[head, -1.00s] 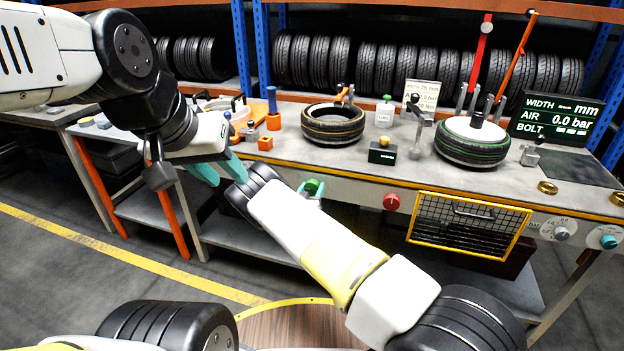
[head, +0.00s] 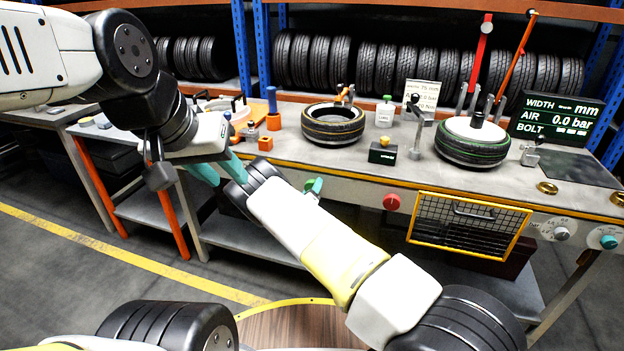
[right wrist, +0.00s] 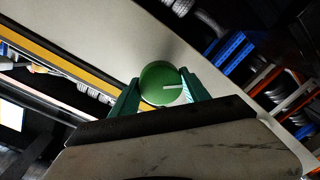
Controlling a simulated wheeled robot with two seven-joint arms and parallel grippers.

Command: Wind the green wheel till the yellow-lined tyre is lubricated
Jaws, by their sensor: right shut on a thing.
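The green wheel (head: 314,185) is a small round knob on the front of the workbench; my right arm partly hides it in the head view. In the right wrist view the green wheel (right wrist: 157,84) sits between the two teal fingers of my right gripper (right wrist: 161,90), which is shut on it. A white mark on its face points right. The yellow-lined tyre (head: 333,136) lies flat on the bench above the wheel. My left gripper (head: 222,175) is open, with its teal fingers apart and nothing seen between them; my right arm's wrist partly covers it.
A green-lined tyre (head: 473,152) lies on a stand to the right. A red knob (head: 391,202) and a wire basket (head: 462,226) are on the bench front. A bottle (head: 384,112) and a dark box (head: 382,154) stand between the tyres. A display (head: 556,117) is at right.

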